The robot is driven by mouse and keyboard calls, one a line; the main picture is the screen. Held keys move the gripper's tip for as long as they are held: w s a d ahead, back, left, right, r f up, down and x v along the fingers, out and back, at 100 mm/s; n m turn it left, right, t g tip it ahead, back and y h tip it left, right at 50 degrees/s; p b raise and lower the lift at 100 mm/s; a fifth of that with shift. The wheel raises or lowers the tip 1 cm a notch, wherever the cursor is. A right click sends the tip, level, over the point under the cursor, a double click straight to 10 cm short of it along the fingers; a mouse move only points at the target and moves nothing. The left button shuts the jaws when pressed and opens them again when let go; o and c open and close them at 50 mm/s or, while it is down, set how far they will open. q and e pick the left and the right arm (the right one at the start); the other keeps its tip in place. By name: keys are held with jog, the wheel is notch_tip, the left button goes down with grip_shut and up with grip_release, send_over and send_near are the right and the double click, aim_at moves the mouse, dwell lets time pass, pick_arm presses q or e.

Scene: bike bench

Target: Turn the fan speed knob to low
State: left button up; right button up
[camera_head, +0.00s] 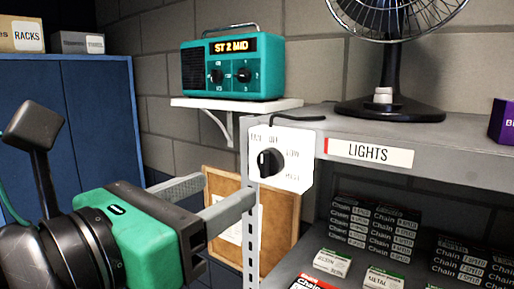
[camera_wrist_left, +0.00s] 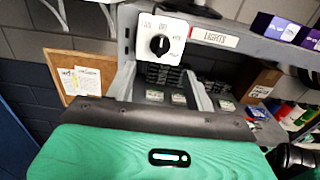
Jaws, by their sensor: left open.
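The fan speed knob (camera_head: 271,162) is a round black knob on a white plate (camera_head: 299,142) fixed to the front left end of the grey shelf. Labels around it include OFF and LOW; its exact setting is hard to read. The wrist view also shows the knob (camera_wrist_left: 160,44) and its plate (camera_wrist_left: 176,25). My left gripper (camera_head: 229,189) is open and empty, its two grey fingers pointing toward the shelf post, lower left of the knob and apart from it. The black fan (camera_head: 391,100) stands on the shelf. My right gripper is out of view.
A teal radio (camera_head: 232,64) reading ST 2 MID sits on a white wall shelf (camera_head: 240,104). A LIGHTS label (camera_head: 368,153) is right of the knob plate. Chain boxes (camera_head: 371,228) fill the lower shelf. A corkboard (camera_head: 282,225) hangs behind the post, and a blue cabinet (camera_head: 95,110) stands left.

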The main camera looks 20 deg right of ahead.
aim_at(262, 170)
pick_arm(q)
jog(key=p+x, duration=0.4)
jog(key=x, duration=0.5)
jog(key=shift+w+d, duration=0.1)
jog(key=c, duration=1)
jog(key=shift+o, duration=0.2)
jog(key=shift+f, duration=0.1)
